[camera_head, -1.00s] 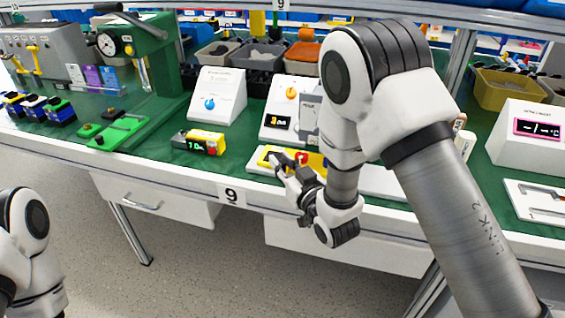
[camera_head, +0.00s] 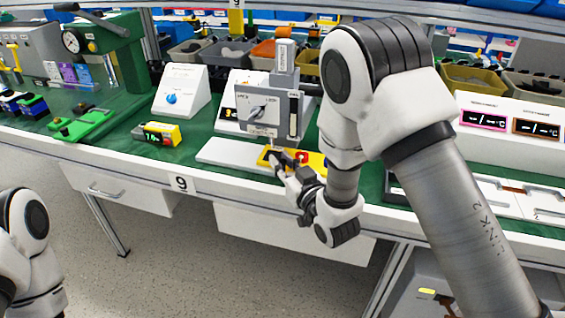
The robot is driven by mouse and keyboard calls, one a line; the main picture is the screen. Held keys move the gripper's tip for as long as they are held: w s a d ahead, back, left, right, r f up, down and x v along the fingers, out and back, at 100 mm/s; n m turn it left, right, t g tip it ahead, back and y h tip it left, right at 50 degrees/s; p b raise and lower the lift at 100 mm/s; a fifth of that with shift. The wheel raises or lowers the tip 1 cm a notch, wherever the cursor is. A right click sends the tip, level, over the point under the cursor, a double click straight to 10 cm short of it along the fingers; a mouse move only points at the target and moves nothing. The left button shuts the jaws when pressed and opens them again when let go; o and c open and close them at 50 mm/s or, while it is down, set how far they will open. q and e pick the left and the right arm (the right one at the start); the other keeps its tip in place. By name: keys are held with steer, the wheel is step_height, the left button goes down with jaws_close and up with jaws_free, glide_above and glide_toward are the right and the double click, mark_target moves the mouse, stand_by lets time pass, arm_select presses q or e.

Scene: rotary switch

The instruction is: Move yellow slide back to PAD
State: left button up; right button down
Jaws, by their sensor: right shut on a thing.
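The yellow slide (camera_head: 317,160) lies over a long white base (camera_head: 229,152) near the front edge of the bench. It carries a red knob-like part (camera_head: 303,155). My right gripper (camera_head: 290,163) is at the slide and shut on it; the exact contact is small and partly hidden by the fingers. The white base shows bare to the left of the slide; its right part is hidden behind my right arm. I cannot make out a PAD label. My left gripper is out of view; only part of my left arm shows at lower left.
A grey unit with a rotary dial (camera_head: 258,111) stands just behind the slide. A yellow-and-black device (camera_head: 157,134) lies to the left, and a white box with a blue knob (camera_head: 181,90) behind it. White panels (camera_head: 512,196) lie to the right.

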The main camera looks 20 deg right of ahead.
steer(key=c, duration=1.2)
jaws_free()
steer(key=shift+d, duration=0.1)
steer(key=shift+o, duration=0.9)
steer(key=shift+s+d, duration=0.1)
steer(key=shift+d, duration=0.1)
steer(key=shift+a, duration=0.1)
steer(key=shift+s, duration=0.35)
steer(key=s+d, duration=0.1)
steer(key=s, duration=0.5)
steer(key=shift+s+d, duration=0.25)
steer(key=shift+s, duration=0.1)
steer(key=shift+f, duration=0.1)
